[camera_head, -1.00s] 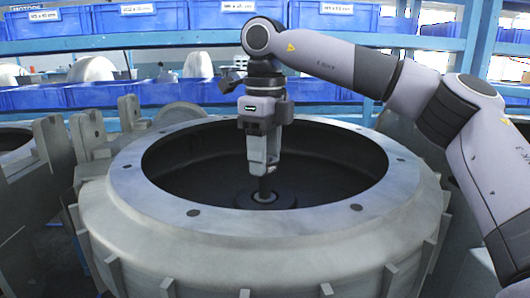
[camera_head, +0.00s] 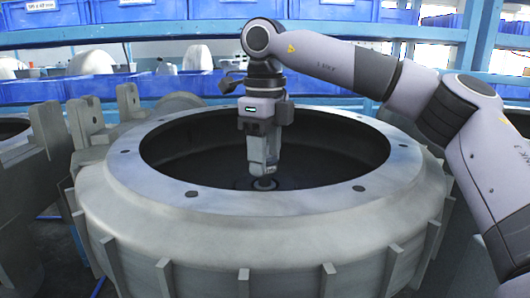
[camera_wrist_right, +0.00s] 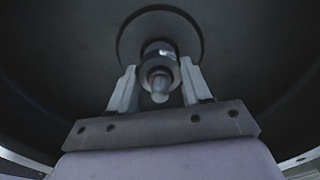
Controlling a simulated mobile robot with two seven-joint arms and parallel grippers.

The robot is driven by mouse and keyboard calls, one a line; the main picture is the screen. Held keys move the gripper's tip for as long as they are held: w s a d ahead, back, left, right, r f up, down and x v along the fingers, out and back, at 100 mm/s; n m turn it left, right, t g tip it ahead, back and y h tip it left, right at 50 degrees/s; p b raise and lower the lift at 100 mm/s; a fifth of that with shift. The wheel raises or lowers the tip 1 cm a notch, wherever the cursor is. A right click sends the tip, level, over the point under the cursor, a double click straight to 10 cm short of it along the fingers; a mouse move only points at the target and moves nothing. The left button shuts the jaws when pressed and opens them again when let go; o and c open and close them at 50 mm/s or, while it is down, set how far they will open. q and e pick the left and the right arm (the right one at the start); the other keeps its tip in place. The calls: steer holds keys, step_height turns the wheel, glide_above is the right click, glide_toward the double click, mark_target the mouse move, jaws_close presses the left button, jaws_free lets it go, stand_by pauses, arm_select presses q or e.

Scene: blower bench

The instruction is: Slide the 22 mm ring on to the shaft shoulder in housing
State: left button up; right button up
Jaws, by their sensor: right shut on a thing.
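The housing (camera_head: 140,215) is a large grey round casting with a wide, dark, open bore. The shaft (camera_wrist_right: 160,88) stands up from a round hub at the bottom of the bore, and its tip points toward the right wrist camera. My right gripper (camera_head: 264,174) reaches down into the bore, over the hub. In the wrist view its two fingers (camera_wrist_right: 160,68) are shut on the dark ring (camera_wrist_right: 160,60), which is around the shaft. The shadow hides whether the ring touches the shoulder. My left gripper is not in view.
The housing's thick rim (camera_head: 150,185) with bolt holes surrounds the right arm's reach. Grey castings (camera_head: 40,170) stand close at the left. Behind is a blue rack with blue bins (camera_head: 130,12) and pale rounded parts.

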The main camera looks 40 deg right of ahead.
steer(key=shift+s+f+b, duration=0.1)
steer(key=shift+f+b, duration=0.2)
steer(key=shift+f, duration=0.15)
steer(key=shift+s+f+b, duration=0.1)
steer(key=shift+f+b, duration=0.2)
steer(key=shift+f, duration=0.1)
steer(key=shift+s+a, duration=0.1)
steer(key=shift+c, duration=0.5)
steer(key=shift+r+p, duration=0.25)
steer(key=shift+p, duration=0.15)
steer(key=shift+c, duration=0.5)
steer(key=shift+a+r, duration=0.1)
steer(key=shift+p, duration=0.4)
steer(key=shift+m, duration=0.4)
steer(key=shift+w, duration=0.2)
